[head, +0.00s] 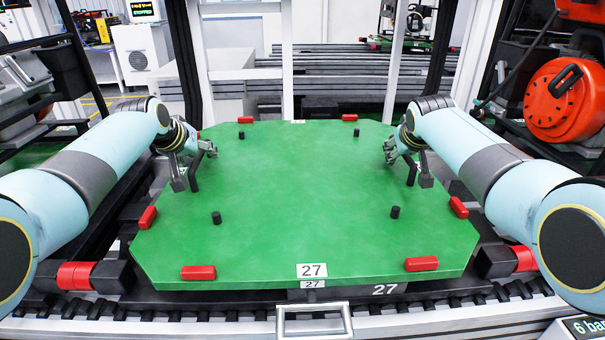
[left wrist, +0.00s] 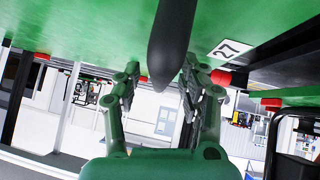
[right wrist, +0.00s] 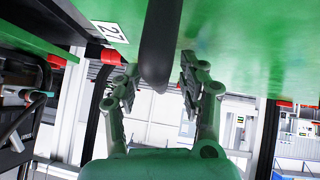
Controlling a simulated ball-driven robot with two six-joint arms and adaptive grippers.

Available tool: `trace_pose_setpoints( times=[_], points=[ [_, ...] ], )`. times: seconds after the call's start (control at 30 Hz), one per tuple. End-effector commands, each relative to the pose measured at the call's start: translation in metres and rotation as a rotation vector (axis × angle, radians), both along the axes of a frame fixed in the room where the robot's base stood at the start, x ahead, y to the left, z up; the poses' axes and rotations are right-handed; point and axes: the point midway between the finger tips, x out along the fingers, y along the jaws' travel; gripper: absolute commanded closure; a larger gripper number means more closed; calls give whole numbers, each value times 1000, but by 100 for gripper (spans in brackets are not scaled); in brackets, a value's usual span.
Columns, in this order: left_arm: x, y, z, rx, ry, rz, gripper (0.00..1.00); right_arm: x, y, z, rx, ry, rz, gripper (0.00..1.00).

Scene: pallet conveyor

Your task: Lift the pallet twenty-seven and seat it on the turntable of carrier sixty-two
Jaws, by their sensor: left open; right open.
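The green pallet twenty-seven (head: 305,185) lies flat with a white 27 label on its front edge. A dark upright post stands near its left side (head: 195,172) and another near its right side (head: 411,170). My left gripper (head: 207,149) is open at the left post; the left wrist view shows the post's rounded tip (left wrist: 172,55) between or just before the spread fingers. My right gripper (head: 389,151) is open at the right post, whose tip (right wrist: 158,55) shows likewise in the right wrist view. Contact cannot be told. I cannot identify carrier sixty-two or its turntable.
Red blocks (head: 198,272) and short black pegs (head: 216,217) sit on the pallet. A dark roller conveyor (head: 190,309) runs beneath, with a silver handle (head: 314,307) in front. White frame posts (head: 287,60) stand behind, and a red reel (head: 563,100) is at right.

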Motion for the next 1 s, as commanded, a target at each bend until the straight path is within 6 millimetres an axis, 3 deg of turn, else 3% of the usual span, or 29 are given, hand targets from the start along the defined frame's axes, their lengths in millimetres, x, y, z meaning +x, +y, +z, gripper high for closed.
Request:
trace_pose_setpoints(
  times=[0.37,0.67,1.0],
  points=[
    [1,0,-2,0,0,0,59,1,-1,-2,0,0,0,59],
    [1,0,-2,0,0,0,98,1,-1,-2,0,0,0,98],
    [1,0,-2,1,0,-1,100,1,-1,-1,-1,0,-1,100]
  ],
)
